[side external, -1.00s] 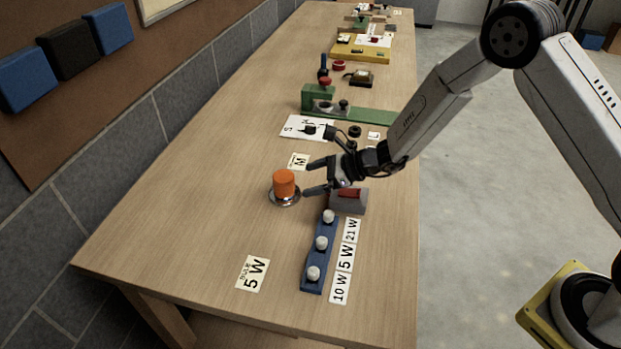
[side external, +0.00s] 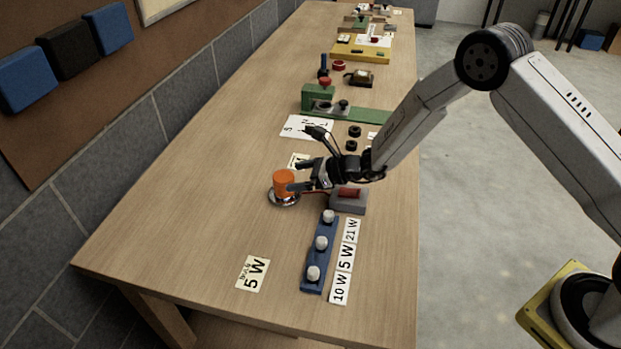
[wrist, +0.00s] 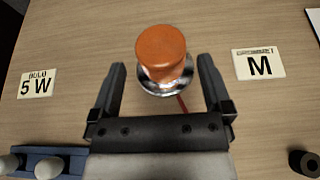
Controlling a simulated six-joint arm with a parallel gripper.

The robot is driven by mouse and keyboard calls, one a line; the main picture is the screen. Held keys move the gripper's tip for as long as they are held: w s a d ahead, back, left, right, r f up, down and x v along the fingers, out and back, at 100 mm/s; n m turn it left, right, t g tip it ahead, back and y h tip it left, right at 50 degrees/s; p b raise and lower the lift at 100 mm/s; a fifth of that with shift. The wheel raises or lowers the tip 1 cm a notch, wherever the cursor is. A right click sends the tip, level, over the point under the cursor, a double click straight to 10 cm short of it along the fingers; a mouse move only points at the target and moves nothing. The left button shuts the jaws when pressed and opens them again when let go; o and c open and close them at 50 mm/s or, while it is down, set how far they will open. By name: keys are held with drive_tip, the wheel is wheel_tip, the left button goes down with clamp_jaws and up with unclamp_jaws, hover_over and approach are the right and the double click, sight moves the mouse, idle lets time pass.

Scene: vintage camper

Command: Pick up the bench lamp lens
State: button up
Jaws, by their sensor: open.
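The orange lens (side external: 284,183) is a short upright cylinder on a round silver base (side external: 283,200) on the wooden bench. In the wrist view the lens (wrist: 161,52) is a little beyond my fingertips and centred between them; the silver base (wrist: 153,88) shows beneath it. My gripper (side external: 293,176) is open and empty, low over the bench at the right of the lens. Its two fingers (wrist: 162,66) point toward the lens from either side. I cannot tell whether a finger touches it.
A blue strip (side external: 318,258) with white bulbs lies in front, beside wattage labels (side external: 345,262). A grey block (side external: 348,203) with a red part sits below my wrist. A "5 W" card (side external: 253,273) and an "M" card (wrist: 259,64) lie flat. The bench left of the lens is clear.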

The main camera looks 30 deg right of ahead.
sight(281, 175)
drive_tip(key=shift+x, duration=2.6)
drive_tip(key=shift+f, duration=0.1)
drive_tip(key=c, duration=1.1)
wheel_tip(281, 175, up, 2)
drive_tip(key=shift+r, duration=0.1)
drive_tip(key=s+d+r, duration=0.1)
drive_tip(key=s+r, duration=0.2)
drive_tip(key=s, duration=0.1)
drive_tip(key=s+d+r, duration=0.1)
drive_tip(key=s+r, duration=0.3)
drive_tip(key=s, duration=0.1)
drive_tip(key=s+d+r, duration=0.1)
drive_tip(key=s+r, duration=0.2)
drive_tip(key=s, duration=0.1)
drive_tip(key=shift+s+d+r, duration=0.3)
drive_tip(key=shift+d+r, duration=0.05)
drive_tip(key=shift+r, duration=0.05)
